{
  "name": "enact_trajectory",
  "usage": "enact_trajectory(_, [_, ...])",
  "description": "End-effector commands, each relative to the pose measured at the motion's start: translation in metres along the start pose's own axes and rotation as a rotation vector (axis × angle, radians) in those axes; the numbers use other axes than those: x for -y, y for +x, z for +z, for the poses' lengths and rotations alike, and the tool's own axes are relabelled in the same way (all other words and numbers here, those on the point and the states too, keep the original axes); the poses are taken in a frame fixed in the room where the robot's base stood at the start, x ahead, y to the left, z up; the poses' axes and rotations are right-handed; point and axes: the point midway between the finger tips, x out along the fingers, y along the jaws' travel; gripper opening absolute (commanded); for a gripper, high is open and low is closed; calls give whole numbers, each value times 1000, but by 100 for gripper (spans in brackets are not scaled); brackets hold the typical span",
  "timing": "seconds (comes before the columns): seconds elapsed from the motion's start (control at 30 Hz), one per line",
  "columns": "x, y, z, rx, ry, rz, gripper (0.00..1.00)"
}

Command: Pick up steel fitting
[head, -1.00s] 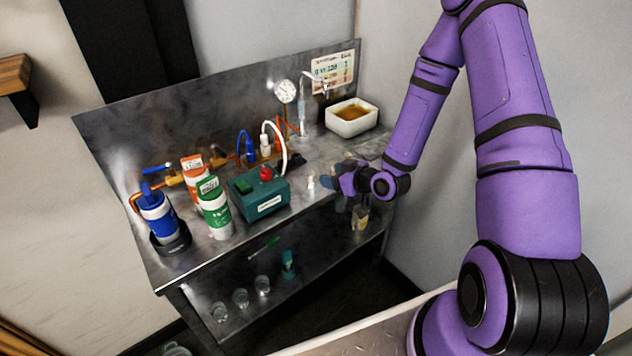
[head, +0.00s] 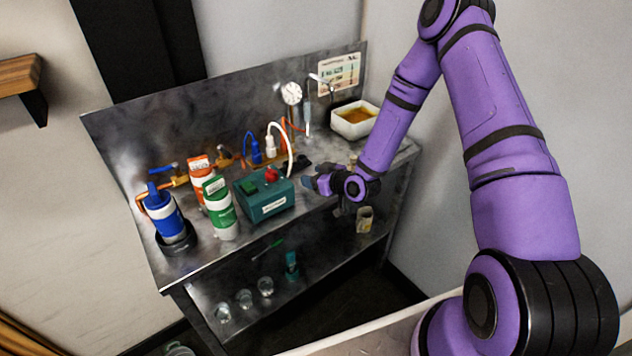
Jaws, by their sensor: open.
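My gripper (head: 312,183) is low over the right front part of the steel bench top (head: 215,258), just right of the green box. I see it from behind and above, and its dark fingers are small in this view. It is open, and nothing can be made out between the fingers. I cannot clearly make out the steel fitting. A small pale upright piece that stood on the bench earlier is now hidden behind my gripper, and I cannot tell whether it is the fitting.
A green box with a red knob (head: 264,196) stands close left of my gripper. Beyond are a green-labelled canister (head: 221,210), a blue canister (head: 163,218) and a white basin (head: 353,121). Several glasses (head: 245,299) stand on the lower shelf. A wall closes the right side.

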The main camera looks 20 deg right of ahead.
Motion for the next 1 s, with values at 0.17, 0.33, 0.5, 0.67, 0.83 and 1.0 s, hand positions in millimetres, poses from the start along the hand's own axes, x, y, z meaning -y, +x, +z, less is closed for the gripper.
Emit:
enact_trajectory(0.17, [0, 12, 0, 1, 0, 0, 57])
enact_trajectory(0.33, [0, 12, 0, 1, 0, 1, 57])
enact_trajectory(0.5, [0, 12, 0, 1, 0, 1, 28])
enact_trajectory(0.67, [0, 12, 0, 1, 0, 1, 3])
enact_trajectory(0.83, [0, 12, 0, 1, 0, 1, 3])
enact_trajectory(1.0, [-1, 11, -4, 0, -1, 1, 3])
